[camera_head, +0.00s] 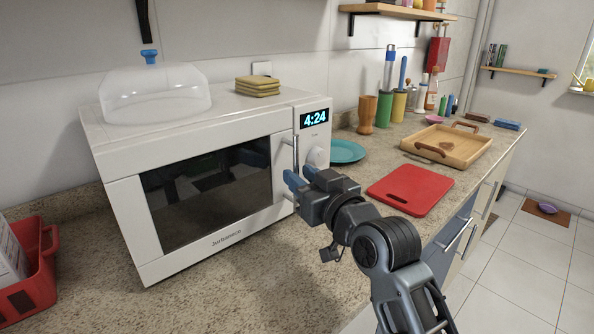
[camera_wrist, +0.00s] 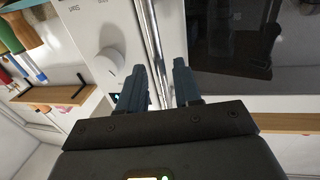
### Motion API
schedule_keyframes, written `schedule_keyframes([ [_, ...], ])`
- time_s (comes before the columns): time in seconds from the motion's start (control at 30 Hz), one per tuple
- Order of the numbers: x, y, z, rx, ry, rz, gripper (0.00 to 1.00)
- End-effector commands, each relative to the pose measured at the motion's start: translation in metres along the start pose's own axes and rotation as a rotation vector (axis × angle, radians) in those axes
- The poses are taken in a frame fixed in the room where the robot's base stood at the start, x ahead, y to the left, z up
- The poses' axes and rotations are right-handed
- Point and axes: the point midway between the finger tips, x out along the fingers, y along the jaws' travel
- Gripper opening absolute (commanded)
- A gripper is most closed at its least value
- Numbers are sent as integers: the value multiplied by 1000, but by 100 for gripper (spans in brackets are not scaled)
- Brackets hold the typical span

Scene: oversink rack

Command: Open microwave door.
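The white microwave (camera_head: 215,135) stands on the speckled counter, its dark-windowed door (camera_head: 210,190) looking closed. A vertical metal handle (camera_head: 296,152) runs along the door's right edge, left of the control panel. My gripper (camera_head: 291,182) is at the lower part of this handle. In the wrist view, the blue-grey fingers of my gripper (camera_wrist: 158,82) are apart, one on each side of the handle bar (camera_wrist: 150,35). Gaps show between the bar and the fingers, so it looks open. The round knob (camera_wrist: 104,62) is beside one finger. Whether any finger touches the bar is unclear.
A clear dome lid (camera_head: 155,95) and sponges (camera_head: 257,86) rest on top of the microwave. A red crate (camera_head: 35,280) is at the left. A teal plate (camera_head: 345,152), red cutting board (camera_head: 411,189) and wooden tray (camera_head: 450,148) lie right. The counter before the door is clear.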

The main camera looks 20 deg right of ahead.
Motion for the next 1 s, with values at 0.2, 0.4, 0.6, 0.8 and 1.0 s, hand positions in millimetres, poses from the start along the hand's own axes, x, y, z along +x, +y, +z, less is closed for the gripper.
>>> schedule_keyframes([
  [0.2,21,0,0,-1,0,0,33],
  [0.4,24,0,0,-1,0,0,33],
  [0.6,24,0,0,0,0,0,26],
  [0.8,24,0,0,0,0,0,6],
  [1.0,24,0,0,0,0,0,0],
])
